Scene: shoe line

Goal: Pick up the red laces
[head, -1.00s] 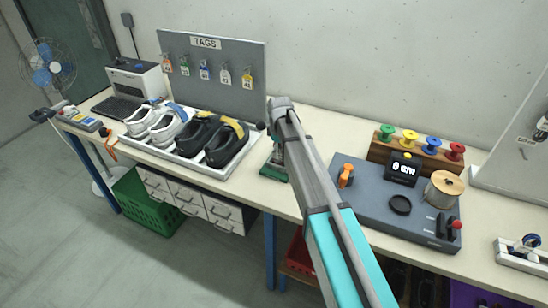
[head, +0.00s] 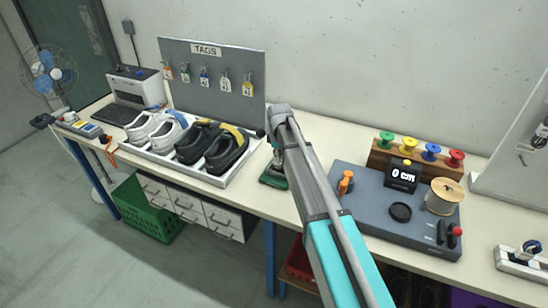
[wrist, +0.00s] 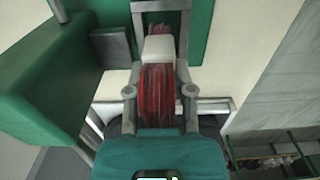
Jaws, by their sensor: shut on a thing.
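The red laces (wrist: 158,85) show as a red bundle with a white band (wrist: 158,48) around it in the wrist view. They lie between the two grey fingers of my gripper (wrist: 160,28), which is shut on them. A green machine part (wrist: 55,85) stands close at the left of the gripper, and a green surface lies beyond the fingertips. In the head view a green-based device (head: 272,175) stands on the bench beside my arm. The laces cannot be made out in the head view, where my arm covers part of the bench.
A white tray (head: 222,181) with grey and black shoes (head: 227,150) stands left of my arm, before the TAGS board (head: 215,85). A grey measuring station (head: 390,215) and a wooden rack of coloured spools (head: 415,160) stand to the right. A green crate (head: 150,212) is on the floor.

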